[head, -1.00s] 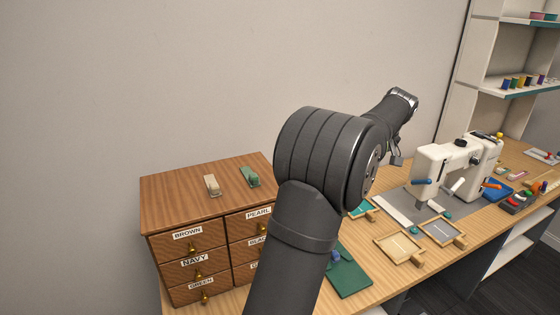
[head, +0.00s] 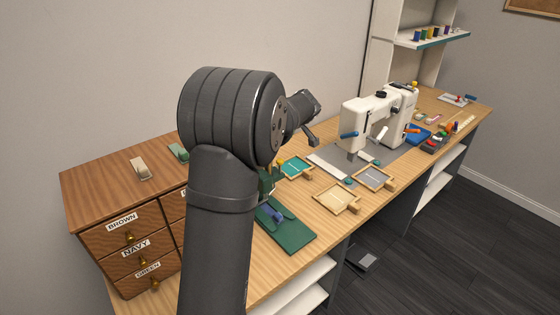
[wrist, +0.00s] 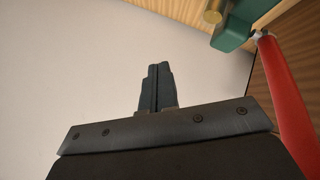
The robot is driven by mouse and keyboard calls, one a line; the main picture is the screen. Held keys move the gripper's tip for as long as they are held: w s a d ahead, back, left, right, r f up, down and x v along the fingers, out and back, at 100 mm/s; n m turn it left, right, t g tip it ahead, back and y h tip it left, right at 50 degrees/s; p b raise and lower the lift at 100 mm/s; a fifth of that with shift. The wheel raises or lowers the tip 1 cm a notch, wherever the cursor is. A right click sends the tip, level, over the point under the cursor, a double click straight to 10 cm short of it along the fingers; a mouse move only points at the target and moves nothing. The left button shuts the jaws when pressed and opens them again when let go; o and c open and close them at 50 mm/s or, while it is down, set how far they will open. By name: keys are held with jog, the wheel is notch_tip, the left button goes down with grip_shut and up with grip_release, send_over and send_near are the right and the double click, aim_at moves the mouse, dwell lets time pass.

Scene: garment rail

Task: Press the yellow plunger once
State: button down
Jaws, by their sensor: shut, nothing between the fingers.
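A red bar (wrist: 288,95) runs down the right of the wrist view. A wooden drawer cabinet (head: 95,195) stands left of my arm. A green board (head: 290,236), shallow trays (head: 337,208) and a white sewing machine (head: 362,112) are on the bench (head: 265,265).

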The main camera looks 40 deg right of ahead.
aim_at(282, 162)
jog(key=shift+f, duration=4.4)
jog(key=shift+f, duration=0.1)
jog(key=shift+f, duration=0.3)
jog(key=shift+f, duration=0.85)
jog(key=shift+r, duration=1.25)
jog(key=shift+r, duration=2.55)
